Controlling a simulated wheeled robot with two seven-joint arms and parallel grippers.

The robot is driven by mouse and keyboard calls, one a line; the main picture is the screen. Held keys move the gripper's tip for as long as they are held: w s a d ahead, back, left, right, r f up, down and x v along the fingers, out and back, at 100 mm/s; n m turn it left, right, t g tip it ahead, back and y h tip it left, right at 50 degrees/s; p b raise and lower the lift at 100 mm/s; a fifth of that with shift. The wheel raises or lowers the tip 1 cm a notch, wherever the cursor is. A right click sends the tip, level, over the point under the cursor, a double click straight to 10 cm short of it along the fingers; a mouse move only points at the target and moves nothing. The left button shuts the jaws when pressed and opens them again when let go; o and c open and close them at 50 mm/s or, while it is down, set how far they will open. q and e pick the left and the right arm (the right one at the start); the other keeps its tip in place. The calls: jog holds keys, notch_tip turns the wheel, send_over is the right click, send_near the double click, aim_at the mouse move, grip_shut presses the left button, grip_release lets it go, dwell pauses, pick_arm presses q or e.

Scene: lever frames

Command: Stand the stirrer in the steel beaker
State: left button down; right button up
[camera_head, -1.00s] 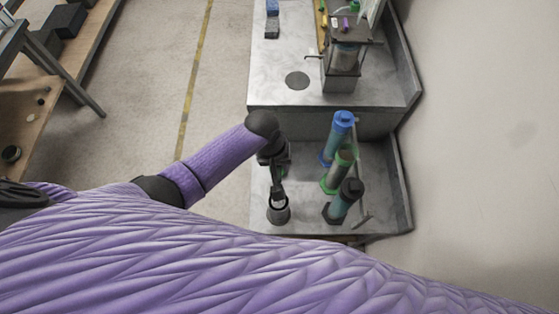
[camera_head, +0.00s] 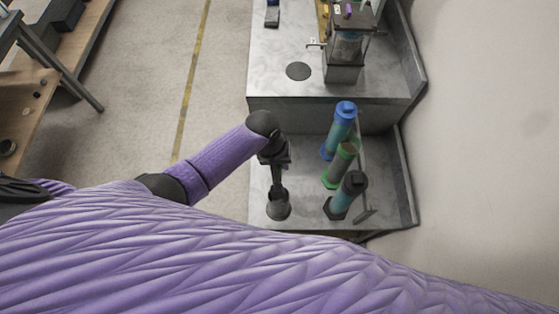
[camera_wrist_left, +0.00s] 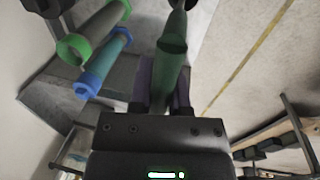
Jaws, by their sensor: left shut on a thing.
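My left gripper (camera_head: 276,164) is shut on the dark green stirrer (camera_wrist_left: 172,62), which shows between its two fingers in the left wrist view. In the head view the gripper is above the steel beaker (camera_head: 278,211), at the left front of the lower metal shelf. The stirrer points down from the gripper, and its lower end overlaps the beaker's mouth. I cannot tell how deep inside it is. In the wrist view a dark shape at the top edge, by the stirrer's far end, is too cut off to name surely. My right gripper is not in view.
To the right stand tilted cylinders with blue (camera_head: 344,122), green (camera_head: 342,162) and dark (camera_head: 347,194) caps. Behind is a higher metal bench (camera_head: 270,85) with a glass-sided device (camera_head: 345,60). Floor lies open on the left.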

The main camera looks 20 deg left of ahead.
pick_arm(q)
notch_tip(320, 180, down, 8)
jog(key=b, duration=0.6)
jog(key=shift+r, duration=0.25)
notch_tip(320, 180, down, 2)
jog(key=shift+f+b, duration=0.2)
jog(key=shift+b, duration=0.7)
jog(key=c, duration=0.5)
grip_release()
notch_tip(320, 180, up, 10)
jog(key=a+p, duration=0.1)
jog(key=p, duration=0.3)
jog(key=shift+s+a+p, duration=0.3)
jog(key=shift+a+p, duration=0.05)
